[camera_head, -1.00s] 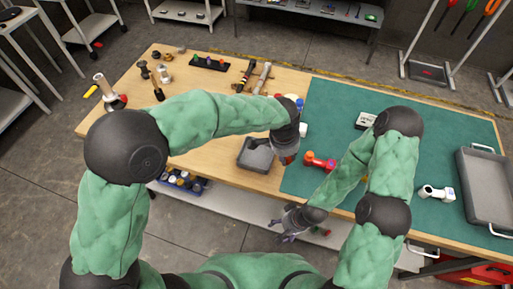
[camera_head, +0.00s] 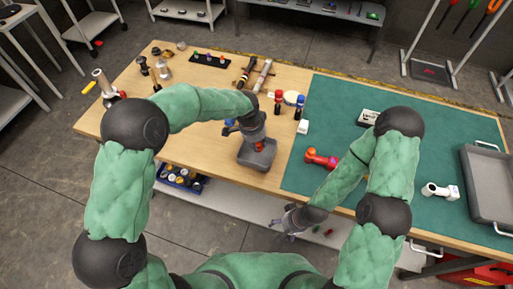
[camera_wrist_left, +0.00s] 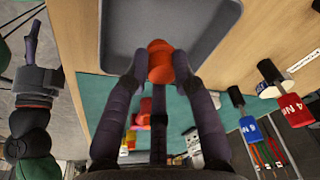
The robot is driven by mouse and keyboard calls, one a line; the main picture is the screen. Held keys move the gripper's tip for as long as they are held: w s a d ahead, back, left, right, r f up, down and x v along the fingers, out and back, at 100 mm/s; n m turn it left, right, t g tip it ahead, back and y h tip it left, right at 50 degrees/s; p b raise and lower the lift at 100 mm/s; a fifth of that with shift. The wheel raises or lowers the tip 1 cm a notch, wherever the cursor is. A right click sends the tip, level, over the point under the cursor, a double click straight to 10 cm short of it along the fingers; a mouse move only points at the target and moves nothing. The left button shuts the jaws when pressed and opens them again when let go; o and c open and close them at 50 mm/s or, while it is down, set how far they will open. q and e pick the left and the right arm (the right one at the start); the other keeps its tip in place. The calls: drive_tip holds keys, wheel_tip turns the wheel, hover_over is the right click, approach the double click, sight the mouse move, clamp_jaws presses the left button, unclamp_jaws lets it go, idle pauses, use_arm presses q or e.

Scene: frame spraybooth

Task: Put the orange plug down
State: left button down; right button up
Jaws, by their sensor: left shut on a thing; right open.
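The orange plug (camera_wrist_left: 160,62) is between the fingertips of my left gripper (camera_wrist_left: 158,68), which is shut on it. In the head view my left gripper (camera_head: 257,147) is over the small grey tray (camera_head: 245,158) near the table's front edge. The tray's floor (camera_wrist_left: 165,20) shows behind the plug in the left wrist view; I cannot tell whether the plug touches it. My right gripper (camera_head: 291,221) is open and empty, low in front of the table's front edge.
Right of the tray, a red-orange fitting (camera_head: 320,159) lies on the green mat (camera_head: 335,105). Red-banded (camera_head: 279,97) and blue-banded (camera_head: 299,106) tools stand behind the tray, near a white block (camera_head: 303,127). A larger grey tray (camera_head: 490,180) is at far right.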

use_arm(q)
drive_tip(key=shift+w+a+f+b, duration=0.1)
drive_tip(key=shift+f+b, duration=0.05)
drive_tip(key=shift+f, duration=0.8)
drive_tip(key=shift+w+a+f+b, duration=0.1)
drive_tip(key=shift+f+b, duration=0.05)
drive_tip(key=shift+f, duration=0.75)
drive_tip(key=shift+f, duration=0.15)
drive_tip(key=c, duration=1)
unclamp_jaws()
drive_tip(key=r, duration=0.4)
drive_tip(key=s+a+r+p, duration=0.1)
drive_tip(key=r, duration=0.3)
drive_tip(key=a+r+p, duration=0.1)
drive_tip(key=r, duration=0.3)
drive_tip(key=shift+s, duration=0.15)
